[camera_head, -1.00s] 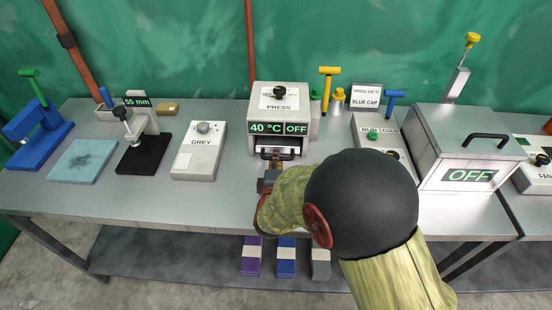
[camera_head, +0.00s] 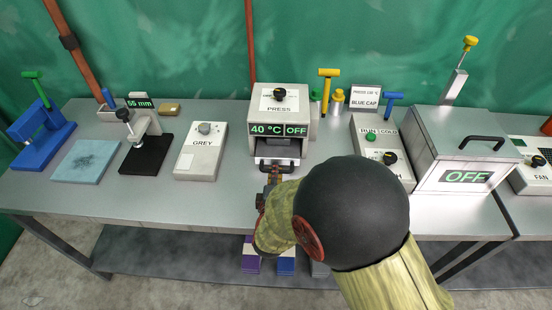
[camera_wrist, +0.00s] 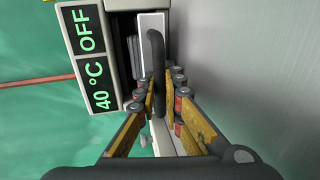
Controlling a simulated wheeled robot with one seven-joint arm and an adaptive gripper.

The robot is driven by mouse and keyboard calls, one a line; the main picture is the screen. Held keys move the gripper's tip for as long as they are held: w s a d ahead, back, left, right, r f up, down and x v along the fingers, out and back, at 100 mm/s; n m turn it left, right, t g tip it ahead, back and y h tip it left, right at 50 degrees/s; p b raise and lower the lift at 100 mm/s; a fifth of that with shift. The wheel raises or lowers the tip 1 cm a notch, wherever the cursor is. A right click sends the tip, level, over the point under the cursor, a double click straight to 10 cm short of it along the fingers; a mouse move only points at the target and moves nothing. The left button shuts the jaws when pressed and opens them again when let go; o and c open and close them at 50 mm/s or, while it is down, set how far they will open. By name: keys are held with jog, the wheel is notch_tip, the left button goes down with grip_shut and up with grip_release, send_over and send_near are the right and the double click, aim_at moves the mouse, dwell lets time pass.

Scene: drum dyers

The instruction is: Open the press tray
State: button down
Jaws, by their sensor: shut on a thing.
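The press (camera_head: 282,101) is a pale box at the back middle of the table, with a display reading "40 °C OFF". Its tray (camera_head: 277,151) sticks out of the dark front opening, partly drawn out toward me. In the wrist view the tray's black bar handle (camera_wrist: 156,50) lies between the fingertips of my gripper (camera_wrist: 160,90). My gripper is shut on this handle, and it also shows in front of the press in the head view (camera_head: 271,178). My arm hides part of the table just in front.
A control box marked GREY (camera_head: 200,152) stands to the left. A RUN/COLD box (camera_head: 382,150) and a large metal box marked OFF (camera_head: 463,150) stand to the right. Yellow and green items (camera_head: 330,90) stand close beside the press.

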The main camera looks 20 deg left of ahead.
jog(key=p+v, duration=0.1)
jog(key=v, duration=0.2)
jog(key=f+p+v, duration=0.1)
jog(key=v, duration=0.2)
jog(key=f+p+v, duration=0.1)
jog(key=v, duration=0.3)
jog(key=shift+s, duration=0.15)
jog(key=c, duration=2)
grip_release()
jog(key=shift+o, duration=0.2)
jog(key=v, duration=1.2)
jog(key=shift+a, duration=0.1)
